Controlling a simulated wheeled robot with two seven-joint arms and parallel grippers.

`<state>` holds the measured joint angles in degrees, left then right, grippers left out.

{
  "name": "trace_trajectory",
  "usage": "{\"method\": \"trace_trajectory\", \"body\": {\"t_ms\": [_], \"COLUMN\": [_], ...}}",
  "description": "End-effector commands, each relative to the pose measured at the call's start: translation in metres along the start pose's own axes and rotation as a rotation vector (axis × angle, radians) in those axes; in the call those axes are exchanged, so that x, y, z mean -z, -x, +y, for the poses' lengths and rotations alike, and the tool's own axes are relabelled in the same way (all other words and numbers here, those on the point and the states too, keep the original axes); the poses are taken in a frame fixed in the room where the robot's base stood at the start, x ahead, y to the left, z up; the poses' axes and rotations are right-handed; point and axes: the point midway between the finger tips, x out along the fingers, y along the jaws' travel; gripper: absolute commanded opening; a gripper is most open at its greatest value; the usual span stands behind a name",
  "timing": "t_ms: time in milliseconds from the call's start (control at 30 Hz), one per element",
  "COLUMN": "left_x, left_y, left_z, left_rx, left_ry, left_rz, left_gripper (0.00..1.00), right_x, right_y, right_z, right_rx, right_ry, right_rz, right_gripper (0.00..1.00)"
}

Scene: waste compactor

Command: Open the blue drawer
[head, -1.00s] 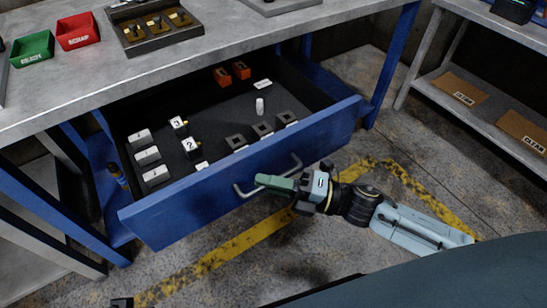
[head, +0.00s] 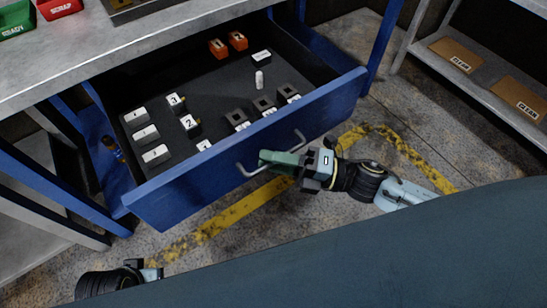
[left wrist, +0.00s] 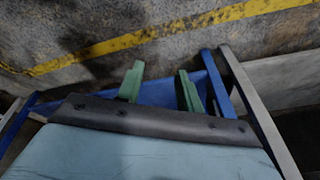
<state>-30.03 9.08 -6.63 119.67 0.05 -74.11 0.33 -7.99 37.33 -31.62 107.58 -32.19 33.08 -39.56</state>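The blue drawer (head: 222,190) is pulled well out from under the grey workbench, its inside showing in the head view. Its grey bar handle (head: 298,137) is on the front face, the middle part hidden by my right gripper. My right gripper (head: 268,158) has its green fingers at the handle and appears shut on it. My left gripper (left wrist: 160,70) is open and empty in the left wrist view, its two green fingers apart above a blue surface. In the head view only part of the left arm shows, at the bottom left.
The drawer holds several numbered blocks, dark square pieces (head: 264,106), a white cylinder (head: 259,80) and orange blocks (head: 237,41). Red (head: 58,9) and green trays stand on the workbench (head: 75,65). A shelf (head: 485,85) stands right. Yellow-striped floor (head: 235,207) lies below.

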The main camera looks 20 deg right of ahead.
Motion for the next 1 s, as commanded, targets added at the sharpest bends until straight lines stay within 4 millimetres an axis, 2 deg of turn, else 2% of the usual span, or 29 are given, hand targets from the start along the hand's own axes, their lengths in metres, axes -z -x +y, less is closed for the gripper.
{"method": "trace_trajectory", "body": {"t_ms": [333,467,667,800,1000], "left_x": [0.000,0.001,0.000,-0.007,-0.011], "left_y": [0.000,0.001,-0.003,-0.016,-0.025], "left_z": [0.000,0.000,-0.001,-0.006,-0.009], "left_rx": [0.000,0.000,0.001,0.010,0.014], "left_ry": [0.000,0.000,0.000,-0.003,-0.004], "left_rz": [0.001,0.003,0.006,-0.012,-0.019], "left_gripper": [0.36,0.36,0.36,0.36,0.36], "right_x": [-0.001,-0.001,0.000,0.000,0.000], "right_y": [0.000,0.007,0.043,0.075,0.113], "right_z": [0.000,-0.001,-0.001,-0.001,0.000], "right_rx": [0.001,0.003,0.007,0.007,0.004], "right_ry": [0.000,-0.001,-0.004,-0.003,-0.002], "right_rz": [-0.001,-0.003,-0.003,-0.002,-0.001], "right_gripper": [0.32,0.32,0.32,0.32,0.32]}}
